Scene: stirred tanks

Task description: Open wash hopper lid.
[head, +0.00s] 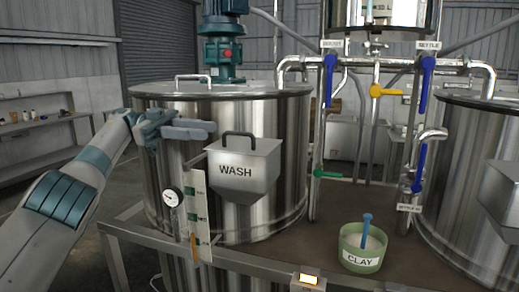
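The wash hopper (238,176) is a grey metal box with a tapered bottom, marked WASH, on the front of the left steel tank (270,113). Its lid (262,146) looks shut, with a dark arched handle (240,134) on top. My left gripper (212,128) comes in from the left, just left of the handle and at about its height. Its fingers point right and appear apart from the handle. They overlap in this view, so their opening is unclear. My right gripper is out of view.
A gauge (172,197) and a marked strip (198,215) are on the tank front below my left gripper. A green CLAY tub (362,250) with a blue-handled tool stands on the bench. Pipes with blue, yellow and green valve handles rise at right.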

